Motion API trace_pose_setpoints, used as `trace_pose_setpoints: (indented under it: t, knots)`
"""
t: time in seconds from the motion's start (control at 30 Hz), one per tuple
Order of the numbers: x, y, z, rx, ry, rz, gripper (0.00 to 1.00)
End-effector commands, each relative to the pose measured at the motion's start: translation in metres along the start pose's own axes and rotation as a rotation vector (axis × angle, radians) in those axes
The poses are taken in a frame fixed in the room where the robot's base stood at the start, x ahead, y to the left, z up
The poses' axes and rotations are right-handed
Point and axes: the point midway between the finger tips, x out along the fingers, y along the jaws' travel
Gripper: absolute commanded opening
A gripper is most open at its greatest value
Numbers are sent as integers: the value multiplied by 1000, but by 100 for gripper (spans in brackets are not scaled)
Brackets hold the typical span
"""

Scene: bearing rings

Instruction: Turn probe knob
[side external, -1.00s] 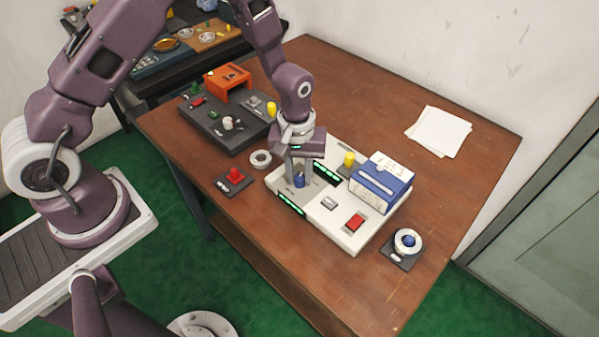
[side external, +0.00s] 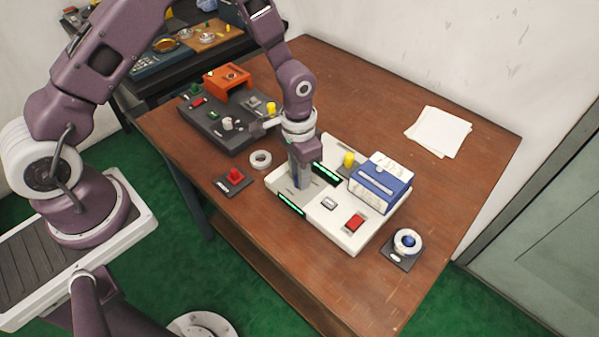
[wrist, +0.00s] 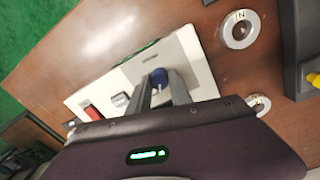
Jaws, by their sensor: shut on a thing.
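The white panel (side external: 345,240) lies on the wooden table, carrying a red button (side external: 354,221), a grey button (side external: 329,203), a yellow knob (side external: 349,159) and two green-lit displays. My gripper (side external: 300,184) points down over the panel's left part. In the wrist view my gripper (wrist: 161,82) is shut on the blue knob (wrist: 160,74), which sits on a grey plate with a finger on each side. In the side view the fingers hide this knob. The red button (wrist: 92,112) also shows in the wrist view.
A blue and white box (side external: 381,183) stands on the panel's right part. A metal ring (side external: 260,159) and a red-button pad (side external: 235,178) lie left. A dark panel (side external: 215,130) is behind. A ring with a blue centre (side external: 408,242) sits front right. Papers (side external: 438,132) lie at back.

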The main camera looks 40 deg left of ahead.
Motion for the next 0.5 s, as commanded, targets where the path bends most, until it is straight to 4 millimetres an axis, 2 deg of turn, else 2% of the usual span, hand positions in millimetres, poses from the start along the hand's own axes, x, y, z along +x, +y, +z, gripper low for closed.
trace_pose_setpoints:
  t: [0.2,0.5]
  knots:
    - [-1,0,0,150,-4,0,0]
    - [-1,0,0,278,-9,0,0]
